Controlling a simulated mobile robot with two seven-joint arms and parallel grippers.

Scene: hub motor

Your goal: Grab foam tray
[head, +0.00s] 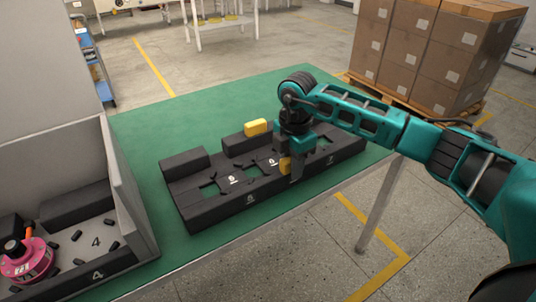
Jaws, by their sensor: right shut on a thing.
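The black foam tray (215,208) lies on the green table top, long side slanting from lower left to upper right. It has cut-out pockets that show green through them, and white markings. One yellow block (256,127) sits at its far edge, and another yellow block (285,166) shows beside my right gripper's fingers. My right gripper (294,168) reaches down over the tray right of its middle and is shut on it. The fingers partly hide the grip, so the exact contact point is unclear. My left gripper is not in view.
A grey-walled bin (128,192) at the left holds black foam, small dark parts and a pink round motor (27,260). The green table (185,105) is clear behind the tray. Stacked cardboard boxes (433,50) stand on a pallet beyond the table at the back right.

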